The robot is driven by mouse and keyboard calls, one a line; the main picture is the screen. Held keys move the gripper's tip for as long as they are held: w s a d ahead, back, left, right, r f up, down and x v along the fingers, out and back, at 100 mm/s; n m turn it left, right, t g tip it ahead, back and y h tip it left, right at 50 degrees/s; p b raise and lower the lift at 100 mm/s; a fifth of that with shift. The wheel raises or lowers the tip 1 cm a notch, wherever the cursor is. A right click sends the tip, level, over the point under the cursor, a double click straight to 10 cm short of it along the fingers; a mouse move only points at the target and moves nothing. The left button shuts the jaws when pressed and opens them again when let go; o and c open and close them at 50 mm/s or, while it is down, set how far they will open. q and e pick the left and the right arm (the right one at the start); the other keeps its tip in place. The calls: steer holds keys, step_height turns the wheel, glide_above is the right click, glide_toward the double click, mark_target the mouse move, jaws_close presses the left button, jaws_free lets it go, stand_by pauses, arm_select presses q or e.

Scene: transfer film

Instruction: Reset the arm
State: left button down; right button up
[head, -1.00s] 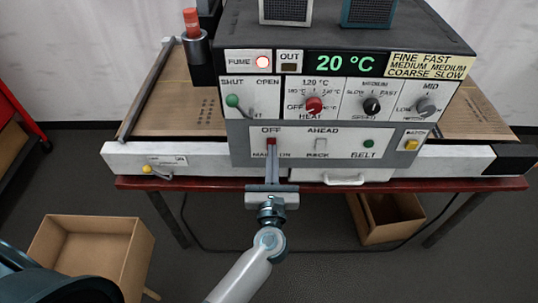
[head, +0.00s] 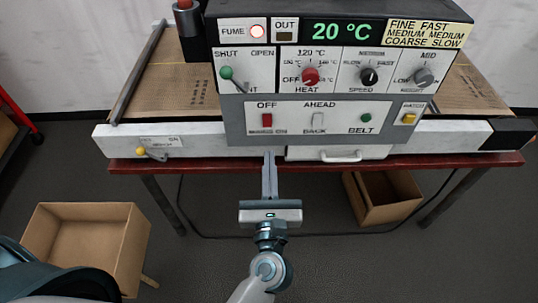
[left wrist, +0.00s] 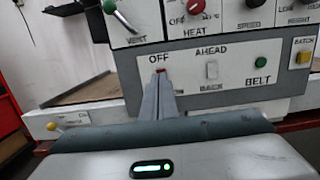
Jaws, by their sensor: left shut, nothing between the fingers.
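My left gripper (head: 268,156) is shut and empty. In the head view its fingers point up at the front of the transfer machine, below the red main switch (head: 267,120). They stand in front of the machine's lower edge. In the left wrist view the shut fingers (left wrist: 158,82) overlap the lower part of the same switch in the picture; whether they touch it I cannot tell. The control panel (head: 340,117) has OFF/ON, AHEAD/BACK and BELT controls, and the display (head: 340,32) reads 20 °C. My right gripper is not in view.
The machine rests on a red-edged table (head: 230,166). An open cardboard box (head: 125,250) stands on the floor at the lower left, and another box (head: 370,205) is under the table. A yellow-knobbed lever (head: 141,151) sticks out at the front left.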

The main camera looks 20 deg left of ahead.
arm_select(q)
steer(key=shift+s, duration=0.3)
stand_by(0.4)
